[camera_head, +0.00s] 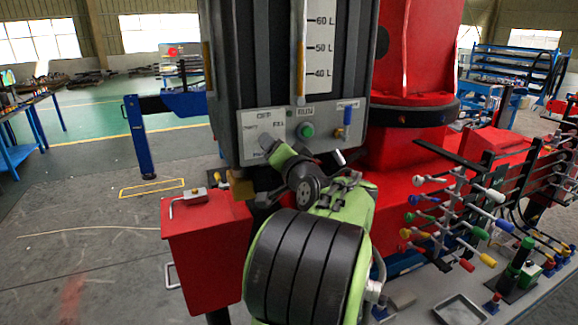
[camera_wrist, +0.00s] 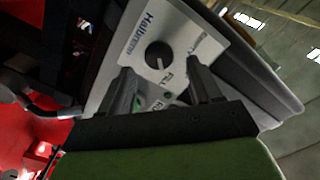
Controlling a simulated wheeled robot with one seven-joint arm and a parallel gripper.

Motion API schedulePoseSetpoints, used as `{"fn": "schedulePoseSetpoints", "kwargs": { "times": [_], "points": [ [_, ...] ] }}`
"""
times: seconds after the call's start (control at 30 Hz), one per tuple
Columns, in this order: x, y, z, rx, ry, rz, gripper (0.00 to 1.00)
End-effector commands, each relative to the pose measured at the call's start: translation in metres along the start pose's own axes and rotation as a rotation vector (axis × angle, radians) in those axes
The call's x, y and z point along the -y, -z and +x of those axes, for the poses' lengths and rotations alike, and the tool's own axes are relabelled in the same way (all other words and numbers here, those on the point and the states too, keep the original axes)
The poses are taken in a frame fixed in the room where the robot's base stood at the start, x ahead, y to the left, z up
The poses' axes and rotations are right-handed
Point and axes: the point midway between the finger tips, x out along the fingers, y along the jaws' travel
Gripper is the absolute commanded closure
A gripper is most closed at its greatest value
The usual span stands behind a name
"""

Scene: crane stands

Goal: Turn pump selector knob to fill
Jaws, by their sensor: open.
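The pump selector knob (camera_wrist: 158,55) is a round black knob on a light grey control panel (camera_wrist: 185,30). A short pale mark on it points down, roughly toward the lettering that looks like FILL. My gripper (camera_wrist: 164,80) is open, with one dark finger on each side below the knob in the wrist view. The knob shows beyond the fingertips and is not gripped. In the head view, the panel (camera_head: 248,122) carries OFF and FILL lettering, and my gripper (camera_head: 266,148) is at its lower left. The knob is hidden there.
A green button (camera_head: 307,131) and a blue-handled valve (camera_head: 348,116) sit right of my gripper on the panel. A red box (camera_head: 205,240) stands below left. A rack of coloured levers (camera_head: 450,215) is at the right. Open floor lies left.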

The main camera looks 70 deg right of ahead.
Motion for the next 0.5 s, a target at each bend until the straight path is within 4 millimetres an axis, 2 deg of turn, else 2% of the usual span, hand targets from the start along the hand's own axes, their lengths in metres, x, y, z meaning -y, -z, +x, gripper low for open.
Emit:
{"fn": "schedulePoseSetpoints", "kwargs": {
  "times": [0.1, 0.3, 0.5],
  "points": [
    [-0.005, -0.003, -0.036, -0.005, -0.005, -0.002, 0.36],
    [-0.005, -0.003, -0.091, -0.005, -0.004, -0.001, 0.36],
    [-0.003, -0.002, -0.123, -0.001, -0.002, -0.001, 0.36]
  ]
}}
